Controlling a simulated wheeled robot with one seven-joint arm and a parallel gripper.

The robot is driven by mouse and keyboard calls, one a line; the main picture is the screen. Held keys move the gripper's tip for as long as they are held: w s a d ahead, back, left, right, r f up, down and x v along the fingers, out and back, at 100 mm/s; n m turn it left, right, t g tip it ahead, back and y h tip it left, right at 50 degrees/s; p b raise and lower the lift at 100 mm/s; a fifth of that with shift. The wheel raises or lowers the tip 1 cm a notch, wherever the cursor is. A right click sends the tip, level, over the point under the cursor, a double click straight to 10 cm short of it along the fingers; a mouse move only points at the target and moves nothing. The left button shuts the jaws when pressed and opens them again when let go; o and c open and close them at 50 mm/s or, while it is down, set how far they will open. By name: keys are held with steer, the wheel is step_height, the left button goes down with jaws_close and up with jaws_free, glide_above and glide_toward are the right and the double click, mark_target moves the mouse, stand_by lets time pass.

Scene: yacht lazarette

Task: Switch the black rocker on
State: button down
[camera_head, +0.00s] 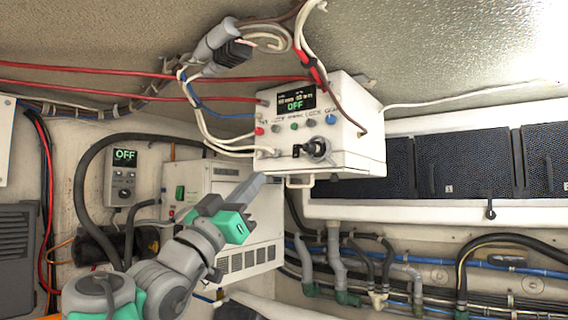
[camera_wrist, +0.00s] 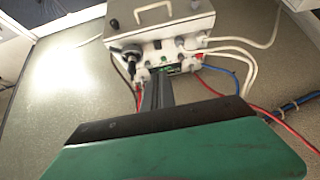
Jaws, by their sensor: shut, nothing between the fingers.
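A white control box (camera_head: 330,152) hangs under the ceiling, its small screen (camera_head: 294,102) showing OFF in green. A small black rocker (camera_head: 297,151) sits low on its front panel, left of a dark round knob (camera_head: 317,149). Which way the rocker is tipped is too small to tell. My gripper (camera_head: 261,178) is shut and empty, its tip below and left of the panel, apart from the rocker in the picture. In the wrist view my shut fingers (camera_wrist: 157,88) point at the box (camera_wrist: 165,20), which appears upside down.
White cables (camera_head: 210,135) and red and blue wires run into the box's left side. A vented white cabinet (camera_head: 240,228) stands behind my gripper. A smaller unit (camera_head: 124,175) at left also reads OFF.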

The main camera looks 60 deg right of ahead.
mark_target(295, 152)
steer(key=p+x, duration=0.2)
steer(key=x, duration=0.2)
steer(key=d+f+p+x, duration=0.1)
steer(key=x, duration=0.3)
steer(key=f+p+x, duration=0.1)
steer(key=p+x, duration=0.1)
steer(key=x, duration=0.2)
steer(key=shift+s+d+r+p, duration=0.15)
steer(key=shift+d+p, duration=0.15)
steer(key=shift+d, duration=0.2)
